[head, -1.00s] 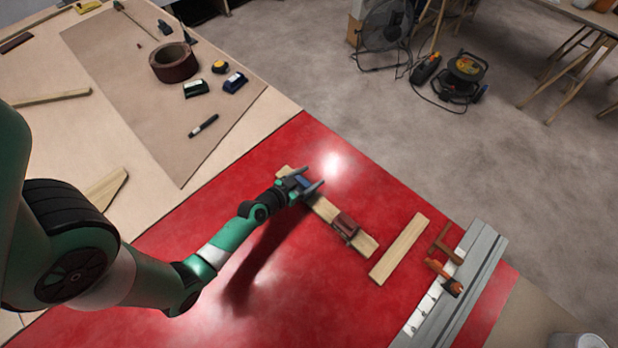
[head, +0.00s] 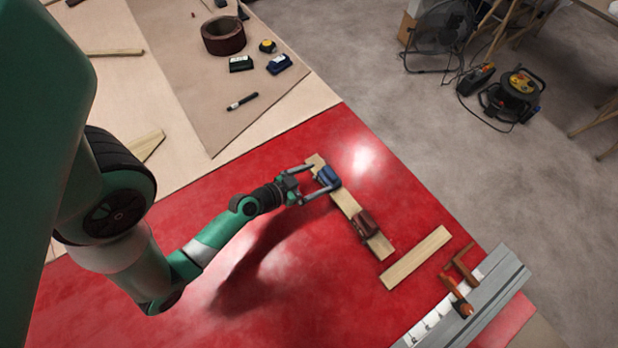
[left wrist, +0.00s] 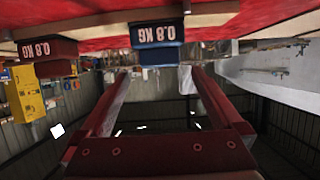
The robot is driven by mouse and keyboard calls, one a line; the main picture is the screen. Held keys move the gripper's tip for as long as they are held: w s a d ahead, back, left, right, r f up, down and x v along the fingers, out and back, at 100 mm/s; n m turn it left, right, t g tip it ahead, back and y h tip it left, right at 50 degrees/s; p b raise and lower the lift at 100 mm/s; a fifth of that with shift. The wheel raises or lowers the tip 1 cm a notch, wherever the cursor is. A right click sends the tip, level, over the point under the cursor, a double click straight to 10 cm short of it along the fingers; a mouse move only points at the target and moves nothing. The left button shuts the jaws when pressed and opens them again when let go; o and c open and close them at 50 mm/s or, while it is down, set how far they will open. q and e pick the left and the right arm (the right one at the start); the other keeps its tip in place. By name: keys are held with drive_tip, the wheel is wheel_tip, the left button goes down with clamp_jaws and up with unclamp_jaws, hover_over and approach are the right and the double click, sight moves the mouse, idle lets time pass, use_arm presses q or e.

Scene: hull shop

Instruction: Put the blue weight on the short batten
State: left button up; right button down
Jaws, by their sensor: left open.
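The blue weight (head: 329,177) sits near the far end of the longer batten (head: 346,203), which lies on the red surface. In the left wrist view the blue weight (left wrist: 157,40) is marked 0.8 KG and lies just beyond the fingertips. My left gripper (head: 324,178) is open, its fingertips on either side of the blue weight; I cannot tell whether they touch it. The short batten (head: 415,257) lies bare on the red surface, to the right of the longer one. My right gripper is not in view.
A dark red weight (head: 366,224) sits on the longer batten. An orange-handled clamp (head: 457,300) is by the grey metal rail (head: 490,300) at right. A tape roll (head: 223,36), a tape measure (head: 267,46) and a marker (head: 242,101) lie on the brown board.

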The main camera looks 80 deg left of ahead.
use_arm(q)
drive_tip(key=v, duration=0.2)
drive_tip(key=shift+s+d+r, duration=0.1)
drive_tip(key=shift+s+r, duration=0.05)
drive_tip(key=shift+s, duration=0.1)
wheel_tip(320, 180, up, 25)
drive_tip(key=m+t+h, duration=0.3)
drive_tip(key=m+t, duration=0.2)
drive_tip(key=t, duration=0.2)
hover_over(333, 177)
drive_tip(key=w+d, duration=0.3)
drive_tip(key=w, duration=0.8)
drive_tip(key=w+d+r+m+t, duration=0.1)
drive_tip(key=w+d+r, duration=0.15)
drive_tip(key=r, duration=0.55)
drive_tip(key=s+d+r+t+h, duration=0.1)
drive_tip(key=d+r, duration=0.3)
drive_tip(key=r, duration=0.6)
drive_tip(key=s+d+r+t+h, duration=0.2)
drive_tip(key=d+r, duration=0.3)
drive_tip(key=r, duration=0.5)
drive_tip(key=s+d+r+t+h, duration=0.1)
drive_tip(key=s+d+r+t, duration=0.3)
drive_tip(key=r, duration=0.6)
drive_tip(key=shift+d+r+h, duration=0.25)
drive_tip(key=shift+d+h, duration=0.05)
drive_tip(key=shift+d, duration=0.25)
